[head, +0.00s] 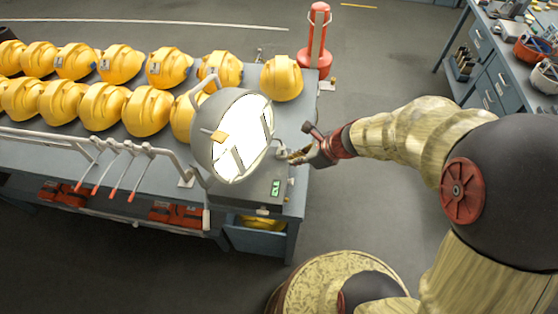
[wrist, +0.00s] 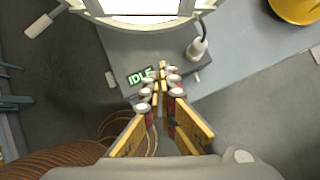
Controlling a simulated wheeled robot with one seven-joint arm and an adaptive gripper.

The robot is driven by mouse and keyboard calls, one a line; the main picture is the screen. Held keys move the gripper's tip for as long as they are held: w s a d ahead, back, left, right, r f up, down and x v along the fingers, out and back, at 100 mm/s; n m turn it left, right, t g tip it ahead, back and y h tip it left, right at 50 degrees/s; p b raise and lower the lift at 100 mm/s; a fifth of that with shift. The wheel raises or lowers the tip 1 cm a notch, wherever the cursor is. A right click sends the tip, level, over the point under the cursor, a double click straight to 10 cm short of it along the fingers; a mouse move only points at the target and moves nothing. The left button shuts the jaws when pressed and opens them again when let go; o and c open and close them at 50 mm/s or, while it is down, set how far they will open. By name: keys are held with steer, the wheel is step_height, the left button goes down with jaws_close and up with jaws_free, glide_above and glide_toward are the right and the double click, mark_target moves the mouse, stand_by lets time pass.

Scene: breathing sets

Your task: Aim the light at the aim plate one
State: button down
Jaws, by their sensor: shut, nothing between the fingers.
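The light is a large round grey lamp head (head: 205,155) with a bright white face turned to the right in the head view. It stands on the bench's near right corner. Its lower rim (wrist: 140,22) shows at the top of the wrist view. My gripper (head: 294,159) is just right of the lamp, and no contact shows. In the wrist view my gripper (wrist: 161,78) is shut and empty, its fingers close together below the lamp rim. A green display (wrist: 140,76) beside the fingertips reads IDLE. I cannot pick out aim plate one.
Rows of yellow helmets (head: 122,68) cover the bench (head: 170,165). A rail with several red-tipped levers (head: 110,165) runs along its front. A red post (head: 317,40) stands behind its right end. Another bench (head: 500,75) is far right. Open floor (head: 390,60) lies between.

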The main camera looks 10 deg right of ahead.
steer(key=shift+m, duration=0.3)
steer(key=b+x, duration=0.1)
steer(key=x, duration=0.8)
steer(key=shift+w, duration=0.1)
steer(key=shift+w+a+f, duration=0.3)
steer(key=shift+w+a, duration=0.25)
steer(key=shift+w, duration=0.05)
steer(key=shift+w+a+f, duration=0.25)
steer(key=shift+w+a, duration=0.3)
steer(key=shift+w, duration=0.05)
steer(key=shift+w+a+f, duration=0.15)
steer(key=shift+w+a, duration=0.3)
steer(key=shift+f, duration=0.1)
steer(key=shift+w+a+f+b, duration=0.25)
steer(key=shift+a+b, duration=0.05)
steer(key=shift+b, duration=0.5)
steer(key=shift+w+a+r, duration=0.1)
